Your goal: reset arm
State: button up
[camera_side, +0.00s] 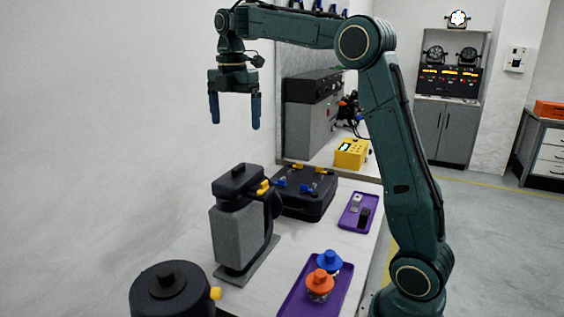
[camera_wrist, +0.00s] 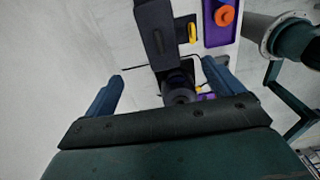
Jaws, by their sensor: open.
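My gripper (camera_side: 234,108) hangs high above the bench, pointing down, with its two blue fingers spread apart and nothing between them. In the wrist view, my gripper (camera_wrist: 160,90) also shows its fingers wide apart, with the bench far below. My arm is raised and bent over the bench. The grey and black machine (camera_side: 238,228) stands below the gripper, well apart from it. In the wrist view, its dark top (camera_wrist: 157,35) shows beyond the fingers.
A black case (camera_side: 305,208), a small purple tray (camera_side: 350,222) and a larger purple tray (camera_side: 288,305) with orange-capped (camera_side: 319,283) and blue-capped (camera_side: 329,262) items lie on the bench. A black round pot (camera_side: 172,295) stands in front. A yellow box (camera_side: 351,153) sits behind. The air around the gripper is clear.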

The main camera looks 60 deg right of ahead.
jog(key=s+a+f+m+t, duration=0.1)
jog(key=s+a+m+t, duration=0.1)
jog(key=s+a+m, duration=0.6)
jog(key=s+a+f+m+t, duration=0.25)
jog(key=s+m, duration=0.25)
jog(key=s, duration=0.6)
jog(key=s+a+f+m+t, duration=0.1)
jog(key=s+a+f+m, duration=0.1)
jog(key=s+f+m, duration=0.3)
jog(key=shift+s+a+f, duration=0.2)
jog(key=shift+s+f, duration=0.15)
jog(key=shift+s, duration=0.7)
